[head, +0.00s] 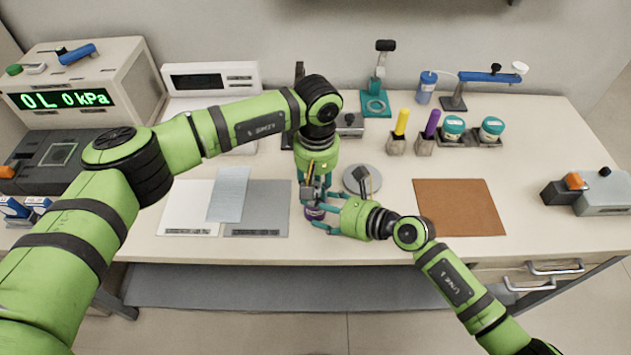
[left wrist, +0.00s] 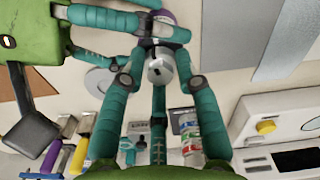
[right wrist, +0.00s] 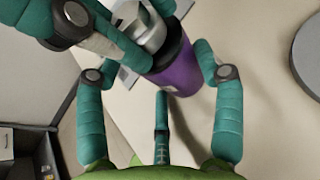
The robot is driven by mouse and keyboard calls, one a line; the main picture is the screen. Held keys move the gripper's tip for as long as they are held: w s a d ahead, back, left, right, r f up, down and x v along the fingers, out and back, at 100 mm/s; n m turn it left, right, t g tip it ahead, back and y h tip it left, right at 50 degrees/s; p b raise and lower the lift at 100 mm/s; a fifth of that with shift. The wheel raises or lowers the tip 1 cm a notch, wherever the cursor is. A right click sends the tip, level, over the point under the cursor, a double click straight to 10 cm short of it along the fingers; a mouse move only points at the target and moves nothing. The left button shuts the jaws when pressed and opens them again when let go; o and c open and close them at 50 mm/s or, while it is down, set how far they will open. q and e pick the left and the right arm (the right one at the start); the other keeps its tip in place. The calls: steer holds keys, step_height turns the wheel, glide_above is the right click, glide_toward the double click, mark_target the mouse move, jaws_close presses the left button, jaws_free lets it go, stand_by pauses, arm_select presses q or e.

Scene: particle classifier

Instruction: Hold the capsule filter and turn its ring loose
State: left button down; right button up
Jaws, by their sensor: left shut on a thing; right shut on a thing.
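The capsule filter has a purple body (head: 314,213) and a silver metal top with a ring (left wrist: 160,68). It stands upright near the table's front edge, mostly hidden by both grippers in the head view. The right wrist view shows the purple body (right wrist: 180,68) and silver top (right wrist: 147,28) more clearly. My left gripper (head: 315,192) comes down from above, its teal fingers shut around the silver upper part. My right gripper (head: 322,213) reaches in from the right, its fingers shut around the purple body, below the left fingers. The exact contact points are partly hidden.
A grey disc (head: 362,180) lies just behind the grippers. A brown mat (head: 460,208) lies to the right, grey (head: 262,215) and white sheets to the left. Bottles, pens and green-capped jars (head: 453,125) stand at the back. The table between disc and brown mat is clear.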

arm_select(q)
steer(key=shift+a+n, duration=0.1)
steer(key=shift+n, duration=0.6)
steer(key=c, duration=0.9)
jaws_free()
steer(key=shift+w+f, duration=0.1)
step_height(320, 180, up, 12)
steer(key=shift+r, duration=0.1)
